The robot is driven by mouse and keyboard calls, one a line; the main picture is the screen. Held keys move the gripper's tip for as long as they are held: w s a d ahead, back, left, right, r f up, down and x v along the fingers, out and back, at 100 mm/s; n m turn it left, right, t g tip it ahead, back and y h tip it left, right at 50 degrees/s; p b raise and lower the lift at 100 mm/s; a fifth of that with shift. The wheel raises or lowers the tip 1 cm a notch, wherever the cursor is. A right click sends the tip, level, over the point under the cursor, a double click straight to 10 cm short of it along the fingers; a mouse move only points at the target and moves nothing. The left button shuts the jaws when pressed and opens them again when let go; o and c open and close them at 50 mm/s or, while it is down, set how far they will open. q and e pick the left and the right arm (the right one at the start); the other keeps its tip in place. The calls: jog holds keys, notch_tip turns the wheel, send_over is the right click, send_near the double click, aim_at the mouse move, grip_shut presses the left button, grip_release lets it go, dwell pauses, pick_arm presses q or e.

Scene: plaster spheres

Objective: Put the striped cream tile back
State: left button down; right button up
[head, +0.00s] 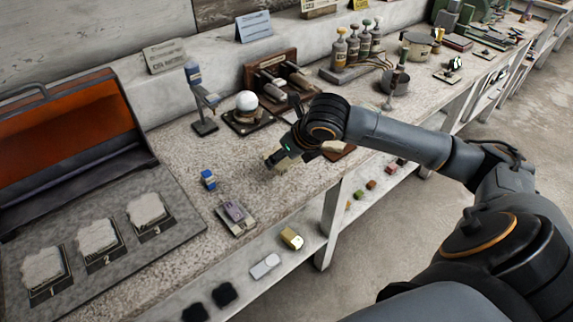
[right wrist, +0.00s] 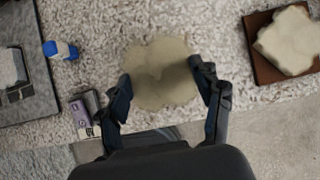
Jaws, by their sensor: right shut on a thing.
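My right gripper (head: 273,163) is shut on a cream tile, an irregular tan-cream piece (right wrist: 160,72) that sits between its two fingers in the right wrist view. In the head view a small part of this piece (head: 279,157) shows at the fingertips, over the speckled worktop. I cannot make out stripes on it. Another cream slab (right wrist: 290,40) lies on a brown square base (right wrist: 262,72) to the right in the wrist view; it is partly hidden behind my arm in the head view (head: 338,147). My left gripper is not in view.
Three pale slabs (head: 149,209) lie on numbered dark plates on a grey board at left. A blue-capped bottle (head: 208,179) and a purple block (head: 235,211) on a small stand are nearby. A white ball (head: 246,101) on a base and a microscope-like stand (head: 204,124) are behind.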

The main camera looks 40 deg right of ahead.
aim_at(286, 165)
jog(key=shift+w+d+f, duration=0.45)
jog(key=shift+w+f, duration=0.05)
jog(key=shift+f, duration=0.3)
jog(key=shift+w+d+f, duration=0.1)
jog(key=shift+d+f, duration=0.05)
jog(key=shift+f, duration=1.6)
jog(key=o, duration=1.3)
jog(key=shift+f, duration=0.15)
jog(key=shift+r, duration=0.2)
jog(key=v, duration=1.2)
jog(key=shift+p, duration=0.3)
jog(key=shift+f, duration=0.1)
